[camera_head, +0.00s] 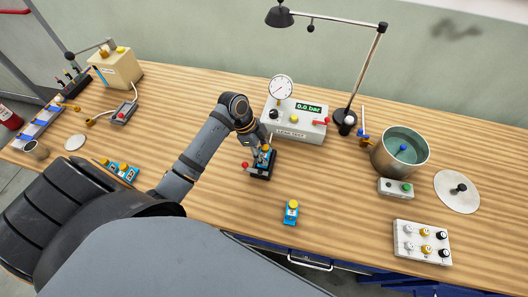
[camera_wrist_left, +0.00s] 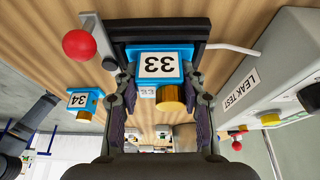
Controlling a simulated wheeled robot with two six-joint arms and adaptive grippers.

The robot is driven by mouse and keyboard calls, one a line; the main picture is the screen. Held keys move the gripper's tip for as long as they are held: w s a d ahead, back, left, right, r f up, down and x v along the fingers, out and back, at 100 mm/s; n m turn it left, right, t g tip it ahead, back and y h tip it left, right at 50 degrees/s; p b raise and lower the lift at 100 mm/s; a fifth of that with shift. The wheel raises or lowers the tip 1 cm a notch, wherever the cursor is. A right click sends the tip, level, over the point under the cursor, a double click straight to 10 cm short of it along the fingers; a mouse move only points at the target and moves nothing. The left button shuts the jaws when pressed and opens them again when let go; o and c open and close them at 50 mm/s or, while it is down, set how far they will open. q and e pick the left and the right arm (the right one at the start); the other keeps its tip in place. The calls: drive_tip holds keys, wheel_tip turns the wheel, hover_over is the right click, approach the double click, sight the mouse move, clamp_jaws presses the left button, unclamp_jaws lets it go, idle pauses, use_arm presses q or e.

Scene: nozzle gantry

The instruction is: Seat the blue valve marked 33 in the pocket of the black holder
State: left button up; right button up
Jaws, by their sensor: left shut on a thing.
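The blue valve marked 33 (camera_wrist_left: 158,64) has a white label and a brass knob. In the left wrist view it lies between the fingers of my left gripper (camera_wrist_left: 161,108), which is shut on it. The black holder (camera_wrist_left: 205,38) frames the valve in that view. In the head view the holder (camera_head: 262,174) stands on the bench in front of the leak tester, with my left gripper (camera_head: 262,153) over it and the valve partly hidden. I cannot tell whether the valve is fully down in the pocket. My right gripper is not in view.
A red-knobbed lever (camera_wrist_left: 79,43) is beside the holder. The leak tester (camera_head: 293,126) stands close behind. Another blue valve (camera_head: 290,213), marked 34, stands on the bench nearer me. More blue valves (camera_head: 121,172) are at the left. A water pot (camera_head: 400,153) is at the right.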

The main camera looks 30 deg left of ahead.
use_arm(q)
drive_tip(key=shift+f, duration=0.3)
drive_tip(key=o, duration=1.4)
drive_tip(key=shift+r, duration=0.1)
wheel_tip(320, 180, up, 7)
drive_tip(key=p, duration=0.7)
